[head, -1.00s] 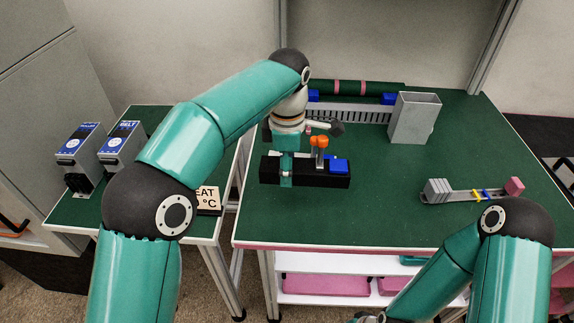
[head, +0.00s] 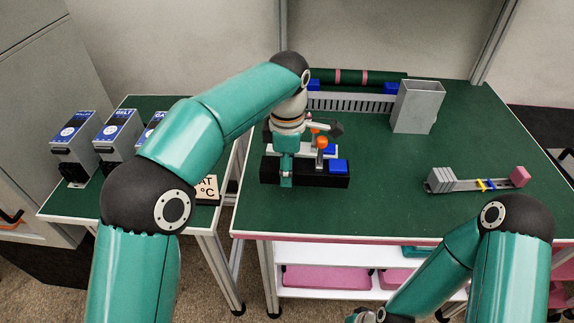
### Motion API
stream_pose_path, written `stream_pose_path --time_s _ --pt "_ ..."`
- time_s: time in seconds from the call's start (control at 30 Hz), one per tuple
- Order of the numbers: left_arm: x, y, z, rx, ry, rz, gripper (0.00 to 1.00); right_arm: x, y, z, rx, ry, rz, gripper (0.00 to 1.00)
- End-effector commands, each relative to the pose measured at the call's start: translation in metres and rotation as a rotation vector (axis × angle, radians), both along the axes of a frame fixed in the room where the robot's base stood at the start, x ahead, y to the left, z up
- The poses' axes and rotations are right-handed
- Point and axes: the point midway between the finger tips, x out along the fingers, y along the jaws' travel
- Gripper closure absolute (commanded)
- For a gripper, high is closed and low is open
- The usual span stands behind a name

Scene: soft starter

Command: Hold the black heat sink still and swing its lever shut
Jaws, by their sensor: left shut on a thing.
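The black heat sink (head: 325,180) lies on the green table as a long dark block with a blue block (head: 338,165) at its right end. An orange knob (head: 322,142) on a grey post stands over it. A second orange spot shows just behind. I cannot tell surely which part is the lever. My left gripper (head: 287,178) points down at the heat sink's left end and is shut on it; its fingers are partly hidden. My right gripper (head: 366,315) is only partly in view at the bottom edge, well away from the heat sink, its jaws not readable.
A grey open box (head: 417,106) and a slotted white duct (head: 350,102) stand at the back. A row of grey terminal pieces on a rail (head: 460,184) lies at the right. Blue-labelled devices (head: 75,145) stand on the left side table. The table's middle right is clear.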

Motion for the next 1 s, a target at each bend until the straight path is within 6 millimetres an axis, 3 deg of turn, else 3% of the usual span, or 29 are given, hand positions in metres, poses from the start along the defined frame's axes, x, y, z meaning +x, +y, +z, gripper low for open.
stream_pose_path --time_s 1.0 --pt "0.0 0.0 -0.042 -0.001 -0.001 0.0 0.97 0.0 0.0 -0.029 0.0 0.0 0.0 0.6"
